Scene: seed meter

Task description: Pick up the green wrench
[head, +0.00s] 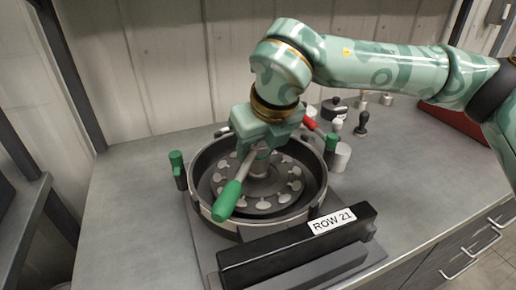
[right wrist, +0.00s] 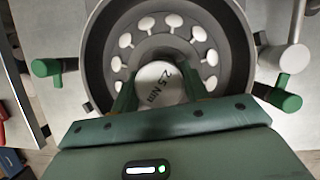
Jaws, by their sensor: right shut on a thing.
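The green wrench (head: 227,201) has a green handle, a grey shaft and a round head. Its handle slants down toward the front left, over the near rim of the round seed meter (head: 205,207). My right gripper (head: 262,146) points down over the middle of the meter and is shut on the wrench's head. In the right wrist view, the pale round top marked "2.5 Nm" (right wrist: 160,84) sits between the two green fingers. The handle is hidden there. I cannot tell whether the head touches the hub below. My left gripper is not in view.
Green-handled clamps (head: 176,159) stand at both sides of the meter. A black "ROW 21" block (head: 290,248) lies in front. A pale cylinder (head: 342,157), a red-handled item (head: 310,123) and small dark parts stand behind right. The bench is clear at left.

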